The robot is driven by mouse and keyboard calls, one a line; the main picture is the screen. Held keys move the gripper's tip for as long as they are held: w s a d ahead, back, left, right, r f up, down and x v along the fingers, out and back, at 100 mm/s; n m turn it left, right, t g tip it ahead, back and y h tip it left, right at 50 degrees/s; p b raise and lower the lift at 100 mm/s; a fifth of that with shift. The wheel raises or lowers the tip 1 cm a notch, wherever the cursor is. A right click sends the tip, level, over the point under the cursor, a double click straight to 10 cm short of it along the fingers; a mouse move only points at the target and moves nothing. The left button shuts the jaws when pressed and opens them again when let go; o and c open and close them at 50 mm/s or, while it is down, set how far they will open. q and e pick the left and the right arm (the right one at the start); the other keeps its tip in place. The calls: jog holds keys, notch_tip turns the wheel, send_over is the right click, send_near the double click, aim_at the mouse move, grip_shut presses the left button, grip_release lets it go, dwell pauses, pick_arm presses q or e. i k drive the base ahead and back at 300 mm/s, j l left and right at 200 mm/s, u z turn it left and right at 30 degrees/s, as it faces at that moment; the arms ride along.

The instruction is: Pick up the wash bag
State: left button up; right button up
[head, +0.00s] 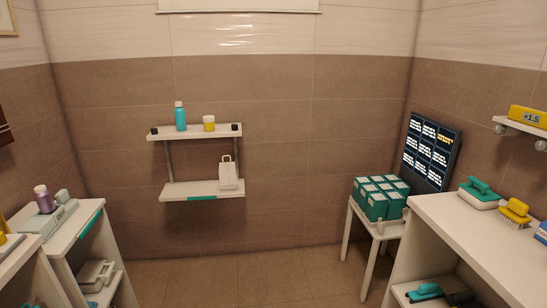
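A small white bag with a loop handle (229,176) stands upright on the right end of the lower wall shelf (185,190). It is the only bag-like thing I see; I cannot tell for sure that it is the wash bag. Neither of my grippers shows in the head view.
A teal bottle (180,117) and a yellow jar (209,123) stand on the upper wall shelf (160,134). Teal boxes (376,206) sit on a small white table (360,215). White units flank both sides, with brushes (514,211) on the right one. The middle floor (250,278) is clear.

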aim_at(227, 170)
jog(key=i+j, duration=0.15)
jog(key=i, duration=0.3)
jog(key=i+j, duration=0.15)
jog(key=i, duration=0.3)
jog(key=i+j+z, duration=0.1)
jog(key=i, duration=0.35)
jog(key=i+j, duration=0.25)
jog(key=i, duration=0.2)
jog(key=i+j+z, duration=0.1)
jog(key=i, duration=0.3)
jog(key=i+j, duration=0.65)
